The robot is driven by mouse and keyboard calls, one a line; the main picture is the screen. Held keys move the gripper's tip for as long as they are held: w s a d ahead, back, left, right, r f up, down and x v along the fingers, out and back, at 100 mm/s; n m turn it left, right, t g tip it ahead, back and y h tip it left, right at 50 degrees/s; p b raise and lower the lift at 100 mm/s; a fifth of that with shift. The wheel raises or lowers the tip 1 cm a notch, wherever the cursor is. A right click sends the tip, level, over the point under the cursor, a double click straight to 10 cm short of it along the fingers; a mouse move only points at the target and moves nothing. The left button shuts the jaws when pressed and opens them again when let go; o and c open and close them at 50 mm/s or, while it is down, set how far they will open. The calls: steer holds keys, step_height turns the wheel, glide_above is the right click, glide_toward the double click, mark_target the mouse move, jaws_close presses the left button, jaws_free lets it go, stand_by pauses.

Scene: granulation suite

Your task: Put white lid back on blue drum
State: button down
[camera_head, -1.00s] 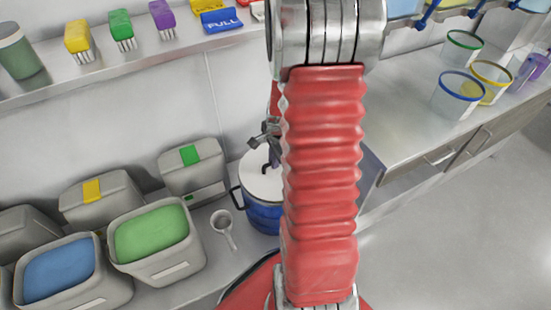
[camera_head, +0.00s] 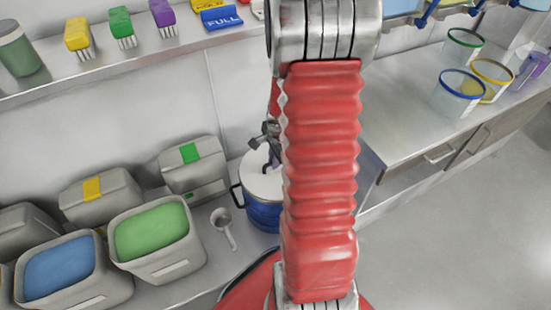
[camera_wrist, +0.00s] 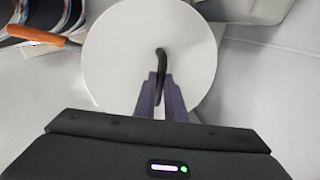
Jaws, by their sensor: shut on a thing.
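The white lid (camera_wrist: 115,50) is a round disc with a dark handle (camera_wrist: 161,62) at its middle, filling the centre of the wrist view. My gripper (camera_wrist: 160,84) is shut on that handle, with its two purple fingers close together. In the head view the white lid (camera_head: 256,182) lies over the top of the blue drum (camera_head: 262,214), partly hidden by my red arm. I cannot tell whether the lid rests fully on the rim. The drum's body is hidden under the lid in the wrist view.
A metal scoop (camera_head: 223,228) lies left of the drum. Bins of green powder (camera_head: 152,237) and blue powder (camera_head: 60,268) stand further left. A shelf (camera_head: 120,66) with brushes runs above. A steel counter (camera_head: 400,120) with clear tubs is to the right.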

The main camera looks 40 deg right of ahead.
steer(key=c, duration=1.7)
jaws_free()
steer(key=shift+c, duration=0.2)
steer(key=shift+r, duration=0.1)
step_height(320, 180, up, 13)
steer(key=s, duration=0.2)
steer(key=shift+s+a+r, duration=0.15)
steer(key=shift+s+a, duration=0.1)
steer(key=shift+a, duration=0.15)
